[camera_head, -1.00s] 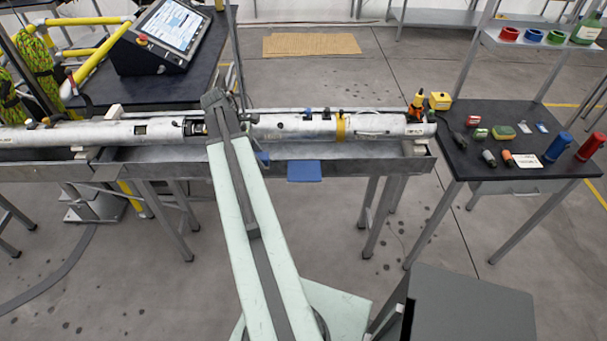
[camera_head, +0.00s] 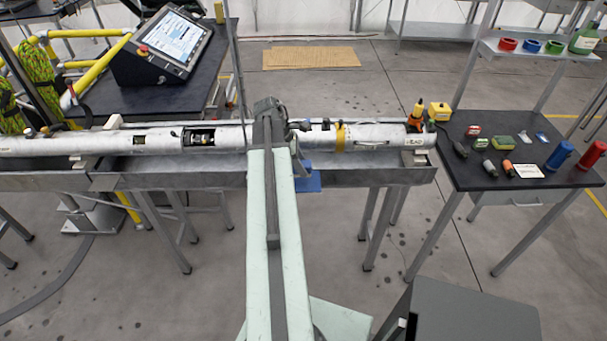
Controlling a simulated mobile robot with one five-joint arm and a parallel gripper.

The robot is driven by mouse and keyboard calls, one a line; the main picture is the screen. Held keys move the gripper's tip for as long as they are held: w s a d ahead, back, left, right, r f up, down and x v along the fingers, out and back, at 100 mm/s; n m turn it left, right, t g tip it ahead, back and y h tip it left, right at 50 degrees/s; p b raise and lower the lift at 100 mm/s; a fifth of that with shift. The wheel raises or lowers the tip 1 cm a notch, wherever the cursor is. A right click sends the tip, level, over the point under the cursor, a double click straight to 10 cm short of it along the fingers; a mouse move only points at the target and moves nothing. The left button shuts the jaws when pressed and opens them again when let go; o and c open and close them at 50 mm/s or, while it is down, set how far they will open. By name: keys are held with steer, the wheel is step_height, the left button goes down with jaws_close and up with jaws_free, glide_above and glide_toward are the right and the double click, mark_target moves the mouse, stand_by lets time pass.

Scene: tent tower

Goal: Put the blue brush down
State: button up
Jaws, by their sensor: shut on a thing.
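My arm reaches forward over the long silver tube (camera_head: 380,135). My gripper (camera_head: 299,156) hangs at the right side of the arm's far end, in front of the tube and above the trough. It is small and partly hidden by the arm. It is shut on a small blue thing, which seems to be the blue brush (camera_head: 305,165). Only a little of the brush shows, against a flat blue plate (camera_head: 310,183) at the trough's front edge. I cannot tell whether the brush touches the plate.
The tube lies along a grey metal trough (camera_head: 400,172). A dark table (camera_head: 500,180) at the right bears several small tools and a blue and a red cylinder. A control screen (camera_head: 170,45) stands on the back left table. A grey box surface (camera_head: 470,310) is at the lower right.

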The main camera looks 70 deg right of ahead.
steer(key=b+x, duration=0.4)
steer(key=shift+w+f, duration=0.2)
steer(key=shift+w, duration=0.15)
steer(key=shift+r, duration=0.25)
steer(key=shift+f, duration=0.15)
steer(key=o, duration=1.2)
steer(key=shift+r+p, duration=0.35)
steer(key=shift+p, duration=0.1)
steer(key=p+v, duration=1)
steer(key=v, duration=0.1)
steer(key=shift+w+a+r+p, duration=0.15)
steer(key=shift+w+r+p, duration=0.05)
steer(key=shift+w+p, duration=0.1)
